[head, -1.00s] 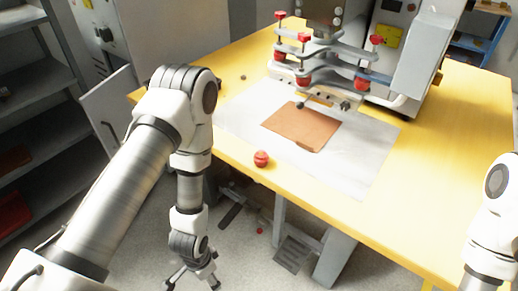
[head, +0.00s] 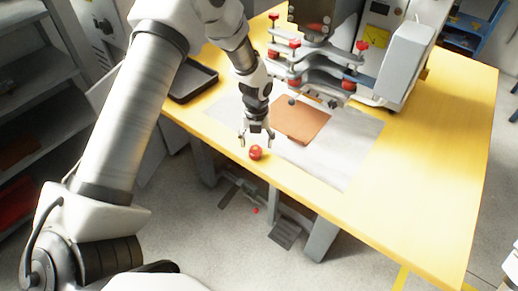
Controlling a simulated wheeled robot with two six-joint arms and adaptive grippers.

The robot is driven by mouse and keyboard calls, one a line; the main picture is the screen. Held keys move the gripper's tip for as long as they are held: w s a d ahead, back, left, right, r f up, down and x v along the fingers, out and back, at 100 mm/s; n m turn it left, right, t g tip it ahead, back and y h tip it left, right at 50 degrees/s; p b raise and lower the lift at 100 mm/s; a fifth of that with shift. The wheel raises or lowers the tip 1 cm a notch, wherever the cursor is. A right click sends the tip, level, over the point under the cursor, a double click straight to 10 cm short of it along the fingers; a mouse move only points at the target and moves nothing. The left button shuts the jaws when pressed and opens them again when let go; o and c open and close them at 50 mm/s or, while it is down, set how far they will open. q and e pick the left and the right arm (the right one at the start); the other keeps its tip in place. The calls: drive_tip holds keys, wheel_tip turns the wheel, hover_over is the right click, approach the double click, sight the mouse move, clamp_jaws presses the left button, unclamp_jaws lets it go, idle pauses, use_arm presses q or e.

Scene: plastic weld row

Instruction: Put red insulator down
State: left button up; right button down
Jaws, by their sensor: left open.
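The red insulator (head: 255,153) is a small, round red piece. It sits on the yellow table (head: 420,170) near its front edge, beside the grey-white sheet. My left gripper (head: 257,143) is over the table with its fingers pointing down, spread open. The fingertips are just behind and above the insulator in the picture; I cannot tell whether they touch it. My right gripper is not in view.
The welding machine (head: 405,60) with red knobs stands at the back of the table. A brown plate (head: 302,122) lies on the sheet in front of it. A black tray (head: 193,82) sits at the table's left. The right side of the table is clear.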

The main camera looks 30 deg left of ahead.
sight(255, 149)
use_arm(q)
wheel_tip(255, 149, down, 5)
drive_tip(key=shift+w+a+p, duration=0.1)
drive_tip(key=shift+a+p, duration=0.05)
drive_tip(key=shift+p, duration=0.25)
drive_tip(key=shift+s+r, duration=0.15)
drive_tip(key=shift+s, duration=0.05)
drive_tip(key=shift+c, duration=0.7)
clamp_jaws()
drive_tip(key=shift+r, duration=0.15)
